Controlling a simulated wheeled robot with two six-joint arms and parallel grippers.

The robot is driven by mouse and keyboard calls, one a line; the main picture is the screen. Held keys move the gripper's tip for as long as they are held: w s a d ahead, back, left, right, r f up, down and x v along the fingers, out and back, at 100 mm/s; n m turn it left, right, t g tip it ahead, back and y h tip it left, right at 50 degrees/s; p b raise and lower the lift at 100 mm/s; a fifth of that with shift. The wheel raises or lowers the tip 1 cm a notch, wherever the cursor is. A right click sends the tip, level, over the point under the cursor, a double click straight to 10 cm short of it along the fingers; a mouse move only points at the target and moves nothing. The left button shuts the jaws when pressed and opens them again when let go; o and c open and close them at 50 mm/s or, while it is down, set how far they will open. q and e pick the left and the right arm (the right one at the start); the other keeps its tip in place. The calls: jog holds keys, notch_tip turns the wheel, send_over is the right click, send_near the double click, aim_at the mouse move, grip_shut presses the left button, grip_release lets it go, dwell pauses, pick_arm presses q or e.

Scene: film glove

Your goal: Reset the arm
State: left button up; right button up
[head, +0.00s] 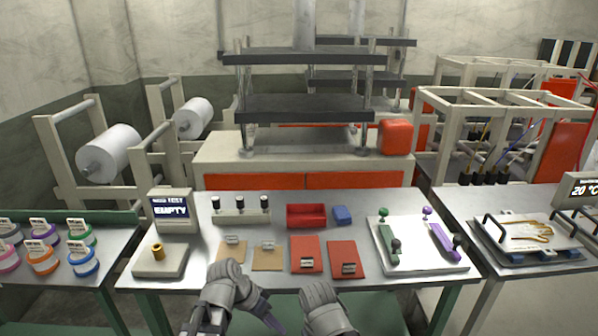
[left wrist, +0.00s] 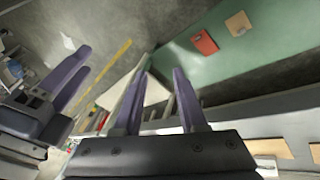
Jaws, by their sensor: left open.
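My left gripper (head: 270,313) is low at the front edge of the middle table in the head view. Its purple fingers are apart and nothing is between them; they also show in the left wrist view (left wrist: 161,66). My right arm (head: 325,308) shows beside it, with its fingers out of the head view. Another purple-fingered gripper, my right one (left wrist: 82,60), shows side-on at the left of the left wrist view, and its opening cannot be made out.
The middle table (head: 200,270) holds a display box (head: 172,210), a brass-topped block (head: 160,258), a red tray (head: 306,215), a blue block (head: 342,215), tan pads (head: 267,260), red pads (head: 342,262) and a white board (head: 430,262). Tape spools (head: 42,258) stand left.

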pick_arm(q)
jog(key=s+a+f+n+y, duration=0.2)
jog(key=a+n+y, duration=0.4)
jog(key=a, duration=0.4)
jog(key=s+d+r+m+p, duration=0.1)
jog(key=s+d, duration=0.2)
jog(key=d, duration=0.2)
jog(key=s+d+r+m+g+p, duration=0.1)
jog(key=s+d, duration=0.2)
jog(key=d, duration=0.2)
jog(key=shift+d+r, duration=0.2)
jog(key=shift+d, duration=0.15)
jog(key=shift+y, duration=0.3)
